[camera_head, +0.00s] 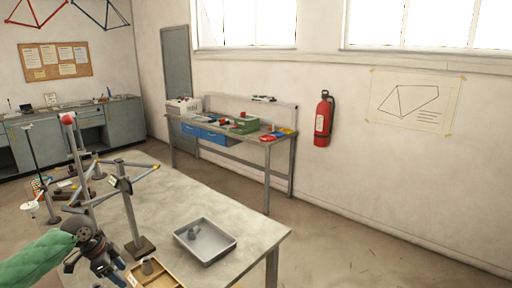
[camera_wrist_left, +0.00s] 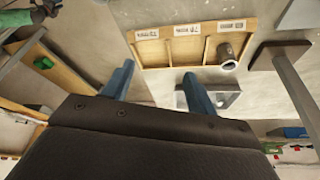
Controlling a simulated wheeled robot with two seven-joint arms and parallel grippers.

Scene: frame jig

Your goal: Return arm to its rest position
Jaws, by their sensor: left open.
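My left gripper (camera_head: 122,279) is low at the left of the head view, over the near part of the workbench (camera_head: 250,236). In the left wrist view its two blue fingers stand apart with nothing visible between them, so the gripper (camera_wrist_left: 160,85) is open and empty. A wooden compartment tray (camera_wrist_left: 153,53) with paper labels lies beyond the fingertips. A grey tube piece (camera_wrist_left: 227,57) sits in its right part. The same tray (camera_head: 170,275) and tube piece (camera_head: 147,266) show beside the gripper in the head view. My right gripper is not seen.
A grey metal tray (camera_head: 232,243) with small grey parts lies on the bench. An upright post on a dark base (camera_head: 140,247) and other frame jig posts stand close to my left gripper. A second bench (camera_head: 230,135) stands at the wall. The floor to the right is mostly clear.

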